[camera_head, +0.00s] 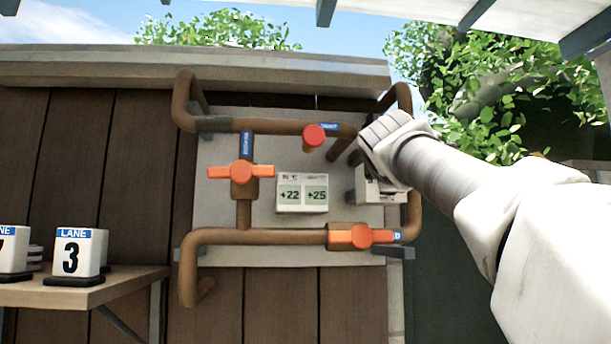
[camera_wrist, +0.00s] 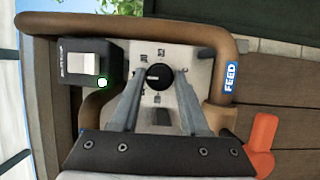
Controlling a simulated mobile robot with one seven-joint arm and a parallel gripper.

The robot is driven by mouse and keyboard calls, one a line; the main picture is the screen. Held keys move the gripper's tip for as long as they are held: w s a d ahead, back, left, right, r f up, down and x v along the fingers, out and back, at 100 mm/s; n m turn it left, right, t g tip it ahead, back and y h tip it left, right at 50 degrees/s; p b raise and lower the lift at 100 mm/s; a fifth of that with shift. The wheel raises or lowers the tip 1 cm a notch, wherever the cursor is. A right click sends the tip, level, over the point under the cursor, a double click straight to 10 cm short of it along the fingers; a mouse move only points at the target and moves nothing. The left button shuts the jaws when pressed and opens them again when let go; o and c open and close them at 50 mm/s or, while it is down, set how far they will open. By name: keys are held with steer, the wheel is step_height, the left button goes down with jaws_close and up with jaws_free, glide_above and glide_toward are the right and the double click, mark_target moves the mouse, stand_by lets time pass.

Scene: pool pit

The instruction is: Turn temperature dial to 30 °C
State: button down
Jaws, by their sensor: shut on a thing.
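The temperature dial (camera_wrist: 158,77) is a round black knob with a light pointer line, on a pale plate with small printed marks around it, seen in the wrist view. The marks are too small to read surely. My gripper (camera_wrist: 156,74) has its two grey fingers on either side of the knob, shut on it. In the head view my gripper (camera_head: 372,172) is at the right of the panel, and my arm hides the dial. The display box (camera_head: 302,193) reads +22 on the left and +25 on the right.
Brown pipes (camera_head: 270,237) with orange valve handles (camera_head: 241,172) frame the panel. A red round knob (camera_head: 314,136) sticks out above the display. A black switch box (camera_wrist: 87,68) with a green light is beside the dial. Lane markers (camera_head: 77,251) stand on a shelf at left.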

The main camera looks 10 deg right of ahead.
steer(key=shift+d+r+m+g+y+p, duration=0.1)
steer(key=shift+m+g+y+p, duration=0.3)
steer(key=shift+m+p, duration=0.7)
steer(key=shift+a+r+m+g+y+p, duration=0.1)
steer(key=shift+m+g+y+p, duration=0.3)
steer(key=shift+m+p, duration=0.7)
steer(key=shift+d+r+m+g+y+p, duration=0.1)
steer(key=shift+m+g+y+p, duration=0.2)
steer(key=shift+m+y+p, duration=0.7)
steer(key=shift+m+h, duration=0.4)
steer(key=shift+h, duration=0.1)
steer(key=shift+c, duration=2)
jaws_free()
steer(key=b+v, duration=0.3)
steer(key=v, duration=1.4)
steer(key=shift+s, duration=0.2)
steer(key=shift+r, duration=0.1)
